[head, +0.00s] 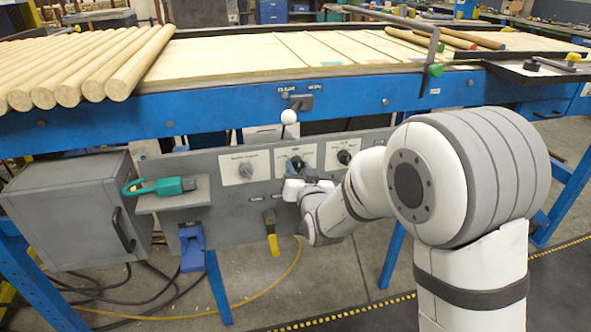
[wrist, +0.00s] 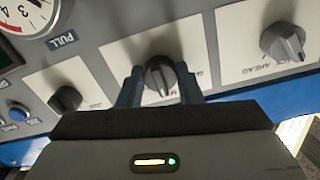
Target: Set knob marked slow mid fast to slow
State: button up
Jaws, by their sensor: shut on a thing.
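The plate's lettering is mostly hidden behind the fingers, with an M showing, so I cannot read slow, mid or fast. In the head view my gripper (head: 300,182) is at the panel, just below the middle knob (head: 297,163). The knob's pointer setting is too small to tell.
A grey knob (head: 246,170) is to the left and a black knob (head: 345,157) to the right. A white-balled lever (head: 289,117) rises above the panel. A green and black tool (head: 160,187) lies on a shelf at left. A yellow-handled lever (head: 272,240) hangs below.

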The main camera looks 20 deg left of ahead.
jog(key=shift+a+f+n+b, duration=0.1)
jog(key=shift+n+b, duration=0.3)
jog(key=shift+b, duration=0.3)
jog(key=n+b, duration=0.3)
jog(key=n, duration=0.1)
jog(key=shift+f+n, duration=0.1)
jog(key=shift+n, duration=0.2)
jog(key=n+b, duration=0.2)
jog(key=n, duration=0.1)
jog(key=shift+n+b, duration=0.9)
jog(key=shift+n, duration=0.8)
jog(key=shift+s, duration=0.1)
jog(key=o, duration=1)
jog(key=shift+r, duration=0.25)
